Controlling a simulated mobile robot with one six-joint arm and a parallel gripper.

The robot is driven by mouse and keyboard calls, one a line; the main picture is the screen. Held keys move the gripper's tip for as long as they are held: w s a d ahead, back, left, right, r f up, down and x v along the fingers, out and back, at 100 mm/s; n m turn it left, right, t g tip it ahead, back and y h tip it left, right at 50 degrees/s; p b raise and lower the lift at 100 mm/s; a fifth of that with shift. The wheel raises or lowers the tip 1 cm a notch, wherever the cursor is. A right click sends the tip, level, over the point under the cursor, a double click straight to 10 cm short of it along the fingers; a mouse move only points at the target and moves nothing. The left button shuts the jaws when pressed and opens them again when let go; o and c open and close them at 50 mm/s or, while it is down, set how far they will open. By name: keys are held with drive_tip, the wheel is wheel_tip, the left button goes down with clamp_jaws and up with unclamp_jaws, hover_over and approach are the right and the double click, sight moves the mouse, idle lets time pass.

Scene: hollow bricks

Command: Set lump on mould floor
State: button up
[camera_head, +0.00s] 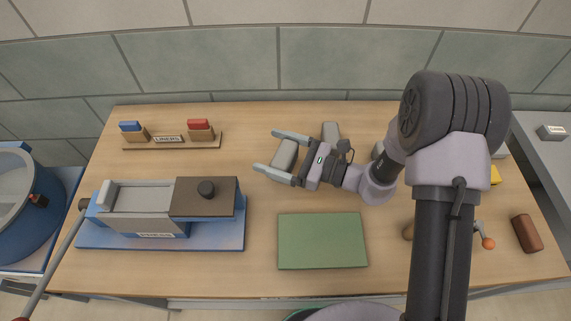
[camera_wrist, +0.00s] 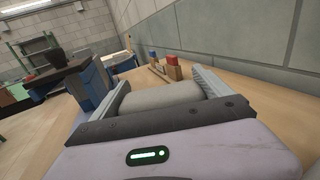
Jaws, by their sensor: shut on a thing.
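A grey lump (camera_head: 285,154) is between the fingers of my gripper (camera_head: 266,150), which is shut on it over the back middle of the table. In the wrist view the lump (camera_wrist: 160,96) lies across between both fingers; its underside is hidden, and I cannot tell its height above the table. The blue press (camera_head: 90,236) stands at the left, apart from my gripper. Its grey mould (camera_head: 146,200) looks open and empty from above. A brown cover with a black knob (camera_head: 206,189) sits at the right of the mould.
A liner rack (camera_head: 168,139) with blue and red pieces stands at the back left. A green mat (camera_head: 322,241) lies front centre. A lever (camera_head: 55,255) slants along the press's left side. Bare table lies between press and gripper.

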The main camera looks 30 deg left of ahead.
wheel_tip(320, 180, down, 5)
drive_tip(key=shift+f+b, duration=0.1)
drive_tip(key=shift+b, duration=0.8)
drive_tip(key=shift+d, duration=0.1)
drive_tip(key=o, duration=1.6)
drive_tip(key=shift+c, duration=0.2)
drive_tip(key=shift+o, duration=1)
